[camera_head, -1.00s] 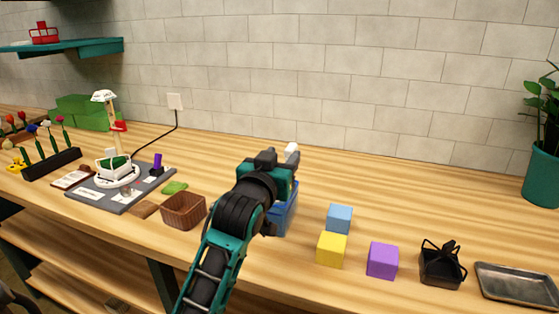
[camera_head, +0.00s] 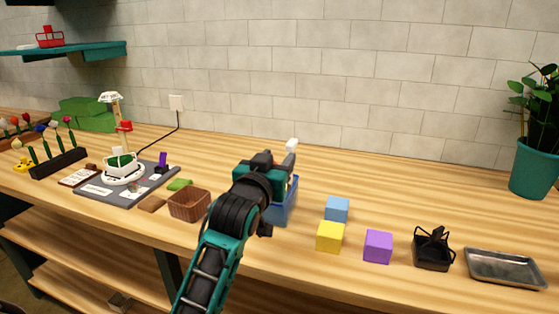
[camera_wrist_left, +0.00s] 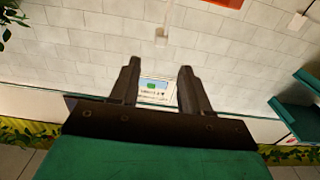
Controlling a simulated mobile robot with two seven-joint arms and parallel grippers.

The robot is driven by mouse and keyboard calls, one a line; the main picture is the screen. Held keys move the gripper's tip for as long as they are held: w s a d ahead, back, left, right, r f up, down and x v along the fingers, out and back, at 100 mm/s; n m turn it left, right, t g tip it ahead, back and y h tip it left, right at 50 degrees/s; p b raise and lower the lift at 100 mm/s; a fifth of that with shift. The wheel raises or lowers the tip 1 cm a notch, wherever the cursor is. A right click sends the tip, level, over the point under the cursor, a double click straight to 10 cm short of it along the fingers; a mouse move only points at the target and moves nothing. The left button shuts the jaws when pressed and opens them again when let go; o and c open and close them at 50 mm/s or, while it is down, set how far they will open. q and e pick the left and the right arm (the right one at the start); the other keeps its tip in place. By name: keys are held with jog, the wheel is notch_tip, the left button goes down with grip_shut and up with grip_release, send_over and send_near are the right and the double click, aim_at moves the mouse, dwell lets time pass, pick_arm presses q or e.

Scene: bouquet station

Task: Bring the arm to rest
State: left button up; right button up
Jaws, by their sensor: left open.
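My left arm comes in from the bottom of the head view, and its gripper (camera_head: 268,162) is raised above the wooden worktop, in front of a blue container (camera_head: 284,212) that it partly hides. In the left wrist view the two dark fingers of this gripper (camera_wrist_left: 158,82) stand apart with nothing between them. They point toward the tiled wall (camera_wrist_left: 240,50), and a small framed picture or screen (camera_wrist_left: 153,88) shows beyond them. My right gripper is not in view.
Right of the arm are a blue cube (camera_head: 337,209), a yellow cube (camera_head: 330,237), a purple cube (camera_head: 378,246), a black basket (camera_head: 432,255) and a metal tray (camera_head: 505,267). A brown basket (camera_head: 189,204) stands left. The worktop behind the cubes is clear.

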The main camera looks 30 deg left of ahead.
pick_arm(q)
jog(key=s+d+f+m+g+h, duration=0.2)
jog(key=s+d+f+g, duration=0.25)
jog(key=s+f, duration=0.6)
jog(key=s+d+f+m+g+h, duration=0.1)
jog(key=s+d+f+g, duration=0.4)
jog(key=s+f, duration=0.6)
jog(key=s+d+f+m+g+h, duration=0.1)
jog(key=s+f+g, duration=0.35)
jog(key=s, duration=0.55)
jog(key=w+d+f+m+t+h, duration=0.1)
jog(key=w+d+f+t, duration=0.2)
jog(key=w+f+t, duration=0.4)
jog(key=shift+w+f+h, duration=0.4)
jog(key=shift+w+f, duration=0.15)
jog(key=shift+f, duration=0.15)
